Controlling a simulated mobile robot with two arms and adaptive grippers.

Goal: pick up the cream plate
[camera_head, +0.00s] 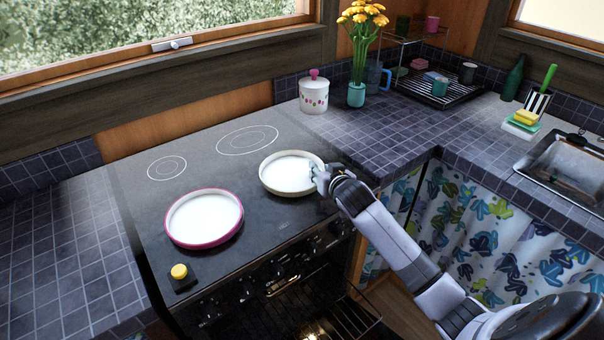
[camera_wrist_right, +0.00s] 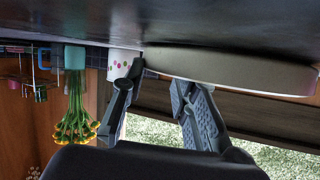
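The cream plate (camera_head: 290,172) is a shallow round dish with a white inside. It lies on the dark cooktop (camera_head: 217,165), right of a pink-rimmed plate (camera_head: 204,217). My right gripper (camera_head: 319,178) is at the cream plate's right edge. In the right wrist view, which is upside down, the two fingers of the gripper (camera_wrist_right: 158,75) are spread apart, and the plate's side (camera_wrist_right: 235,72) is close in front of them. I cannot tell whether a finger touches the rim. The left gripper is not in view.
A yellow-knobbed dark block (camera_head: 180,277) sits at the cooktop's front left. A dotted canister (camera_head: 314,95) and a teal vase (camera_head: 356,95) of yellow flowers stand behind right. The tiled counter (camera_head: 385,125) right of the cooktop is mostly clear. A dish rack (camera_head: 440,90) stands further back.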

